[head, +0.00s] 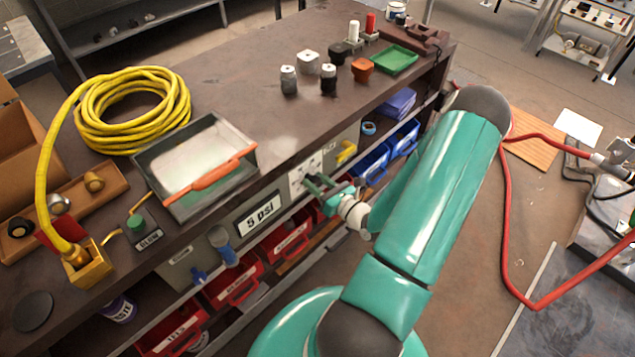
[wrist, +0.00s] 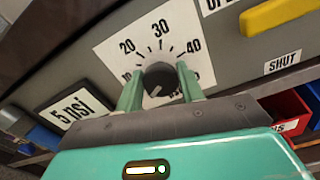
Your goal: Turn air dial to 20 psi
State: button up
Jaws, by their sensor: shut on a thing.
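The air dial (wrist: 160,76) is a dark round knob on a white scale plate (wrist: 112,50) marked 20, 30 and 40, with lower numbers partly hidden. A light pointer line on the knob points to the lower left. My gripper (wrist: 159,84) is shut on the knob, one finger on each side. A readout (wrist: 70,112) left of the dial says 5 psi. It also shows in the head view (head: 261,215). In the head view my gripper (head: 318,186) is at the panel on the bench front and hides the knob.
A yellow handle (wrist: 282,14) with a SHUT label (wrist: 283,62) is right of the dial. Blue valve handles (head: 223,245) are left of the readout. Red bins (head: 285,248) sit below.

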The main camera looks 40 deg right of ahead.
jog(key=shift+m, duration=0.3)
jog(key=m, duration=0.4)
jog(key=shift+d+m, duration=0.1)
jog(key=shift+m, duration=0.2)
jog(key=m, duration=0.4)
jog(key=shift+f+m, duration=0.1)
jog(key=shift+m, duration=0.2)
jog(key=m, duration=0.4)
jog(key=shift+f, duration=0.1)
jog(key=m, duration=0.4)
jog(key=shift+m, duration=0.3)
jog(key=o, duration=1)
jog(key=shift+s, duration=0.15)
